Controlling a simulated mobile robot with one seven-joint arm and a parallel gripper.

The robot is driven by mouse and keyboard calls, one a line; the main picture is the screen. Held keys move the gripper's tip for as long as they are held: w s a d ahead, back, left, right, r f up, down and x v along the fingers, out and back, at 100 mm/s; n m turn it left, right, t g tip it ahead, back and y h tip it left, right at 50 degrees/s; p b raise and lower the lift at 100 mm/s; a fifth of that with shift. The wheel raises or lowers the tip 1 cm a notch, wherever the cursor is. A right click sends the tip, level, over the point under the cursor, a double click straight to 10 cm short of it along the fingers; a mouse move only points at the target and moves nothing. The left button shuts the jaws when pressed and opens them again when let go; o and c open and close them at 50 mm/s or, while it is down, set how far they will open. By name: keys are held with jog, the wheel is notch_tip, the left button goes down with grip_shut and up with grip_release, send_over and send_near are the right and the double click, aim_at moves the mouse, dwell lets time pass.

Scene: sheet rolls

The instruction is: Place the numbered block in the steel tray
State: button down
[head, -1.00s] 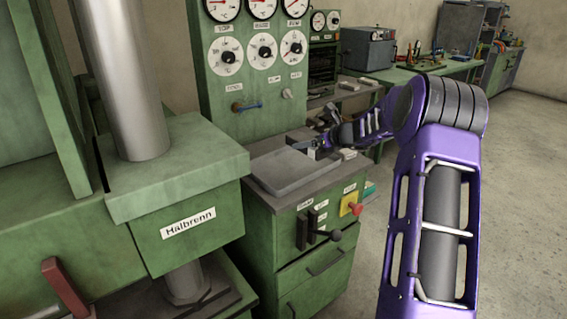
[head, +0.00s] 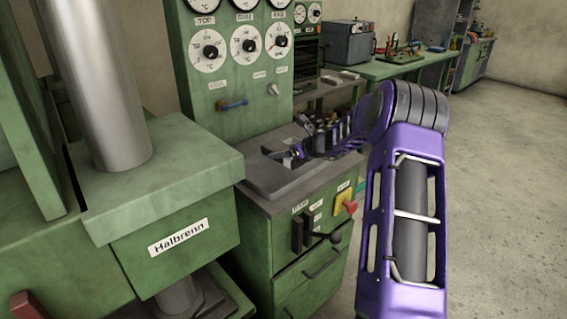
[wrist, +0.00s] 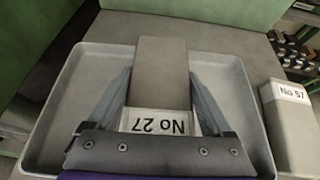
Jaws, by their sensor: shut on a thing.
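The numbered block (wrist: 162,62) is a grey-brown bar with a white label reading "No 27", upside down in the wrist view. My gripper (wrist: 160,85) is shut on it, one finger along each side. The steel tray (wrist: 235,95) is a shallow grey tray with raised rims. The block and fingers are over its inside; I cannot tell whether the block touches the floor. In the head view my gripper (head: 288,154) is over the back part of the tray (head: 270,183) on the green cabinet, and the block is not clear there.
A second block (wrist: 293,125), labelled "No 57", lies just outside the tray's right rim in the wrist view. The green gauge panel (head: 225,105) rises behind the tray. The green "Halbrenn" press (head: 175,220) stands close on the left.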

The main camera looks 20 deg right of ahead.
jog(key=shift+f+b, duration=0.3)
jog(key=shift+f, duration=1.3)
jog(key=shift+f, duration=0.2)
grip_release()
jog(key=shift+r, duration=0.2)
jog(key=p+v, duration=0.1)
jog(key=v, duration=1.1)
jog(key=shift+a, duration=0.1)
